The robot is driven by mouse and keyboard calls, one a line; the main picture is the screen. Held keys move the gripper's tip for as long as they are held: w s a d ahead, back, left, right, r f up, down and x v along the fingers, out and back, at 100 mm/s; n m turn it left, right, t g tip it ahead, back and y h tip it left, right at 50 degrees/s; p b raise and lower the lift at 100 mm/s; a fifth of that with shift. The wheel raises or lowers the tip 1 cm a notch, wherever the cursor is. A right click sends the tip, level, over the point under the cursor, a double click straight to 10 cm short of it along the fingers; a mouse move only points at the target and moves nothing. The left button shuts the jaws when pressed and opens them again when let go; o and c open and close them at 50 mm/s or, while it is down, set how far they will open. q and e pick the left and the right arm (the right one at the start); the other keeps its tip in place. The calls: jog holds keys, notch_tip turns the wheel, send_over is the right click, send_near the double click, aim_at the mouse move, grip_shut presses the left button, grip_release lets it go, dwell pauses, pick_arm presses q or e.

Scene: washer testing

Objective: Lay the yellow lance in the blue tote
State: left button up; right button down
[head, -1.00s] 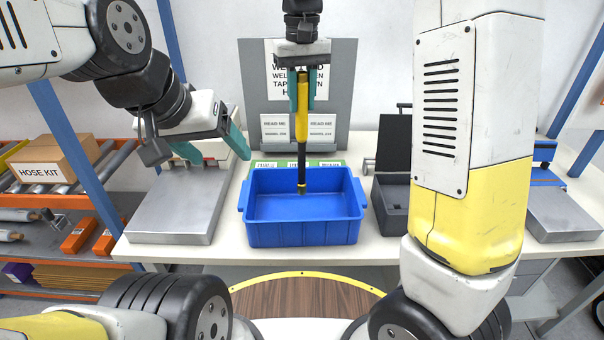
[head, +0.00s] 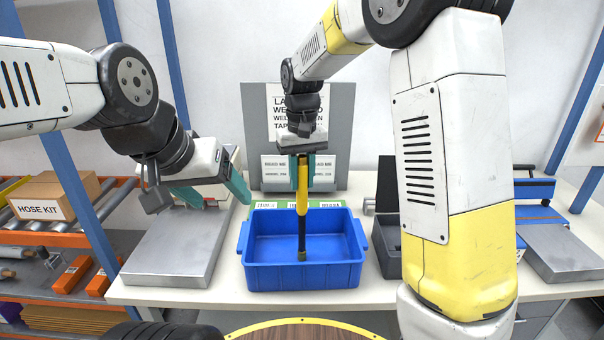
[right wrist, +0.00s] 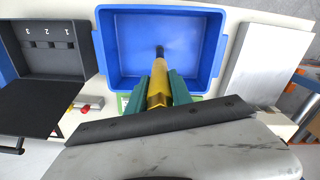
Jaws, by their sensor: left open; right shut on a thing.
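The yellow lance (head: 302,190) has a yellow upper part and a black lower rod. It hangs upright from my right gripper (head: 302,172), which is shut on its yellow part. The lance's lower tip is inside the outline of the blue tote (head: 302,275) in the head view; whether it touches the floor cannot be told. In the right wrist view the lance (right wrist: 159,88) points down into the open, empty tote (right wrist: 110,55) from between the fingers (right wrist: 157,92). My left gripper (head: 212,192) is open and empty above the grey plate left of the tote.
A grey metal plate (head: 170,250) lies left of the tote. An open dark case (head: 386,245) stands close on its right, partly hidden by my right arm. A grey sign board (head: 340,130) stands behind. A hose kit box (head: 45,200) sits on the left rack.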

jog(key=c, duration=1.1)
grip_release()
jog(key=shift+c, duration=0.2)
notch_tip(320, 180, up, 11)
jog(key=shift+r, duration=0.2)
jog(key=shift+d+r, duration=0.1)
jog(key=shift+r, duration=0.2)
jog(key=s+d+r+m+t+y, duration=0.1)
jog(key=s+d+r+t+y, duration=0.15)
jog(key=s+d, duration=0.7)
jog(key=s+d+f+m+t, duration=0.1)
jog(key=s+d+f+t, duration=0.1)
jog(key=s, duration=0.3)
jog(key=s+d+f+t, duration=0.1)
jog(key=s+d+f, duration=0.1)
jog(key=s, duration=0.4)
jog(key=shift+s+d+f+m+t, duration=0.15)
jog(key=shift+d+f+m+t, duration=0.2)
jog(key=shift+f, duration=0.45)
